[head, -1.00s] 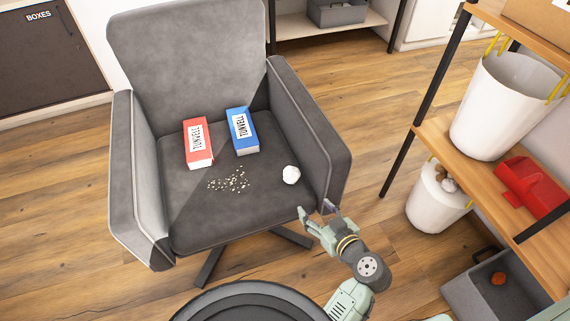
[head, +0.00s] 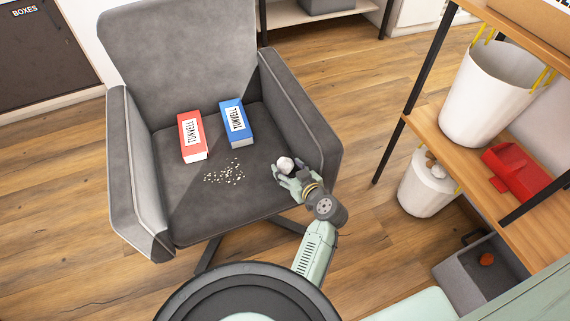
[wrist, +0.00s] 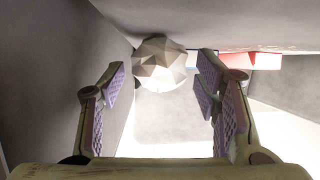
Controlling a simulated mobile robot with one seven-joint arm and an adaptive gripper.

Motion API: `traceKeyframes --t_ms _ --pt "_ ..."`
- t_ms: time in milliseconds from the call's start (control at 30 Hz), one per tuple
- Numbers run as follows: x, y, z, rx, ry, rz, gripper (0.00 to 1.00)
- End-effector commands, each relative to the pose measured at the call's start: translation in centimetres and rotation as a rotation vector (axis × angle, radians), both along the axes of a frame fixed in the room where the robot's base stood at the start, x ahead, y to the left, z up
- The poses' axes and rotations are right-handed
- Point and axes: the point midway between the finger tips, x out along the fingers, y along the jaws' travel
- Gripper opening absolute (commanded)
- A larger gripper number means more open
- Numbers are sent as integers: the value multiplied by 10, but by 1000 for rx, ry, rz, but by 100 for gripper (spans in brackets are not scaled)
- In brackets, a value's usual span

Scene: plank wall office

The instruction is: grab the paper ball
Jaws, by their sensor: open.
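The white crumpled paper ball (head: 286,164) rests on the grey chair seat, near the right armrest. My gripper (head: 290,176) is open and close to the ball at the seat's front right. In the wrist view the faceted paper ball (wrist: 160,63) appears ahead of the open fingers (wrist: 160,95), between their lines and a little left of centre. The fingers do not grip it. In the head view the gripper partly hides the ball's lower side.
On the grey chair (head: 182,215) lie a red box (head: 192,137), a blue box (head: 236,124) and scattered pale crumbs (head: 225,174). The right armrest (head: 300,115) stands close beside my gripper. A wooden shelf (head: 455,150) with white bins is at the right.

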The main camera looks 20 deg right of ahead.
Motion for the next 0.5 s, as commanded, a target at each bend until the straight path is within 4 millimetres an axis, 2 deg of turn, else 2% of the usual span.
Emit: traceKeyframes --t_ms 100,200,433,500 --pt "17 2 -5 0 0 1 57" --pt "24 3 -9 1 1 0 57" --pt "25 3 -11 0 0 0 57" --pt "25 3 -11 0 0 0 54"
